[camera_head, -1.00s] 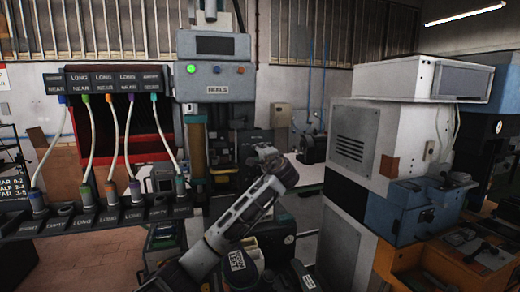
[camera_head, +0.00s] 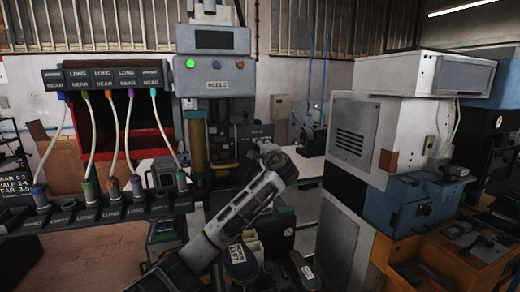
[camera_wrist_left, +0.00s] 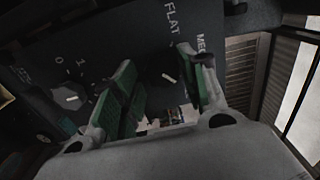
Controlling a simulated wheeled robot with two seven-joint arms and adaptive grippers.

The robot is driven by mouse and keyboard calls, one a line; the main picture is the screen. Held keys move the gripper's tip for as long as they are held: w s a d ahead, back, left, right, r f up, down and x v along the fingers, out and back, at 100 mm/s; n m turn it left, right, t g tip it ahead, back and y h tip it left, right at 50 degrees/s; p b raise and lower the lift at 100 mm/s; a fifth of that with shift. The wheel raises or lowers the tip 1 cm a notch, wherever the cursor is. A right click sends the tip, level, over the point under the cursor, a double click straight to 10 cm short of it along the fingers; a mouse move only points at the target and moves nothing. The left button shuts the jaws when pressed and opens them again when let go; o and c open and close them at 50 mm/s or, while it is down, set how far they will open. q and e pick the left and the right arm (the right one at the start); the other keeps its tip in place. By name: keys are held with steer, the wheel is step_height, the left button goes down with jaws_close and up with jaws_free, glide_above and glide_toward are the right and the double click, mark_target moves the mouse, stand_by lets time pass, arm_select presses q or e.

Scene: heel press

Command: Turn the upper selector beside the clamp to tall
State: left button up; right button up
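In the left wrist view, a dark panel (camera_wrist_left: 105,22) carries the printed words FLAT and part of MED. Near these words a short white pointer mark (camera_wrist_left: 168,78) shows between my fingers, on the selector, whose dark body is hard to make out. The word TALL is not visible. My left gripper (camera_wrist_left: 163,66) is open, with one green-padded finger on each side of the mark. I cannot tell whether either finger touches the selector. In the head view my left arm crosses the lower middle, and its fingers are not clear. My right gripper is in neither view.
A second dial (camera_wrist_left: 70,97) with a white mark and a 0–1 scale sits left of my fingers. In the head view, the HEELS press (camera_head: 215,65) stands behind my arm, a hose rack (camera_head: 110,215) at left, and a white and blue machine (camera_head: 355,130) at right.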

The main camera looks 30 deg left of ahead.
arm_select(q)
steer(key=shift+o, duration=0.7)
steer(key=shift+r, duration=0.1)
steer(key=shift+s, duration=0.1)
steer(key=v, duration=1.2)
